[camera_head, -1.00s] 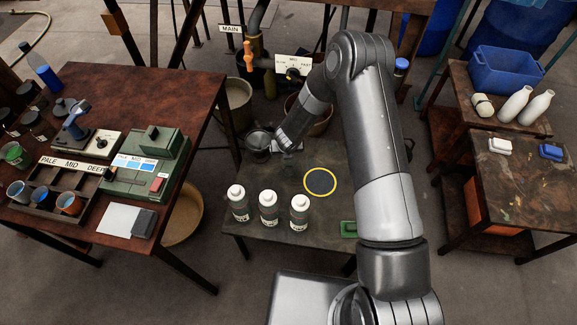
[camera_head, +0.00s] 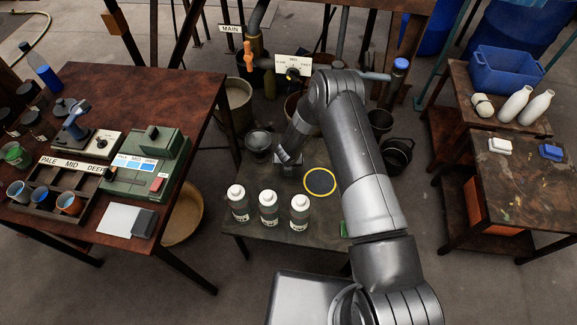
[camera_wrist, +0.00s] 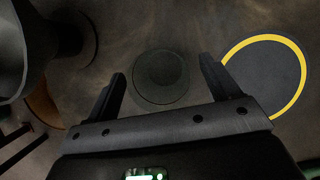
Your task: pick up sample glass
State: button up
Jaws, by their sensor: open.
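A round, dark, see-through shape, which looks like the sample glass (camera_wrist: 161,76), stands on the low dark table in the wrist view, seen from above. My gripper (camera_wrist: 161,70) is open, with one finger on each side of the glass and gaps between. No contact shows. In the head view my gripper (camera_head: 289,166) points down over the low table, left of the yellow-ringed disc (camera_head: 320,181). The glass is hard to make out there, largely hidden by my gripper.
Three white-capped bottles (camera_head: 268,208) stand at the table's front. A dark pot (camera_head: 258,145) is close at the gripper's left. The yellow-ringed disc in the wrist view (camera_wrist: 268,85) is bare. A side table (camera_head: 130,82) with instruments and cups stands left.

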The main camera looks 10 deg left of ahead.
jog(key=shift+x, duration=1.25)
jog(key=shift+c, duration=0.2)
jog(key=c, duration=1.2)
